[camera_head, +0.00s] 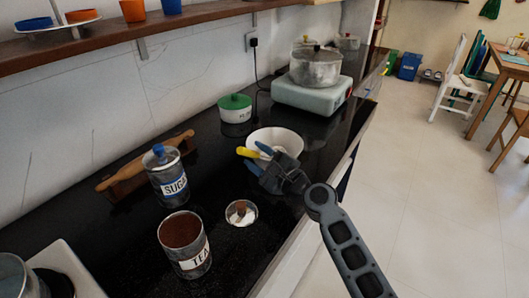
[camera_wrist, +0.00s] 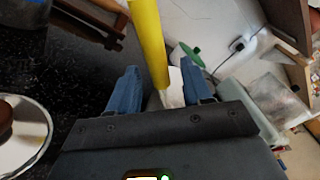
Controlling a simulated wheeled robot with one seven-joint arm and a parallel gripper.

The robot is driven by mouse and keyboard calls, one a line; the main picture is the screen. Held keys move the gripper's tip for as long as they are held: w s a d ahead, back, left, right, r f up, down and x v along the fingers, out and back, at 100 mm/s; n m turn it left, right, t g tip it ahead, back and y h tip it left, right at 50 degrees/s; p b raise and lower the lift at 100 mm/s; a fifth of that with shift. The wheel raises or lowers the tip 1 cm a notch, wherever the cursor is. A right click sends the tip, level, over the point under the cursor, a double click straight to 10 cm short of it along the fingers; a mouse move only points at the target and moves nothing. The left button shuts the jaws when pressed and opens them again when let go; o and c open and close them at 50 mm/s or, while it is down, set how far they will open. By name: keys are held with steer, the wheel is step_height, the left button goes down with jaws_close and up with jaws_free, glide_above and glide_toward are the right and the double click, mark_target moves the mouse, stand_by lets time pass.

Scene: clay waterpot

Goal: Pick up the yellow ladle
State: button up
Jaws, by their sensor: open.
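The yellow ladle (camera_head: 247,152) shows as a short yellow length at the left rim of a white bowl (camera_head: 289,137) on the dark counter. In the wrist view the yellow ladle (camera_wrist: 147,35) runs from the top edge down between my two blue fingers. My gripper (camera_head: 256,157) is open at the bowl's left front side, with the fingers pointing left. In the wrist view my gripper (camera_wrist: 160,75) has one finger on each side of the yellow length, with gaps visible. My gripper hides part of the bowl and the ladle's other end.
A sugar jar (camera_head: 166,175), an open tea tin (camera_head: 185,245) and a small round container (camera_head: 241,213) stand left and in front. A green-lidded pot (camera_head: 235,108) stands behind the bowl. A metal pot (camera_head: 315,68) sits on a pale stove (camera_head: 312,95) farther back. A shelf (camera_head: 120,33) runs along the wall.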

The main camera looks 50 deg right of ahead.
steer(key=shift+w+d, duration=0.15)
steer(key=shift+w, duration=0.45)
steer(key=shift+c, duration=0.3)
jaws_close()
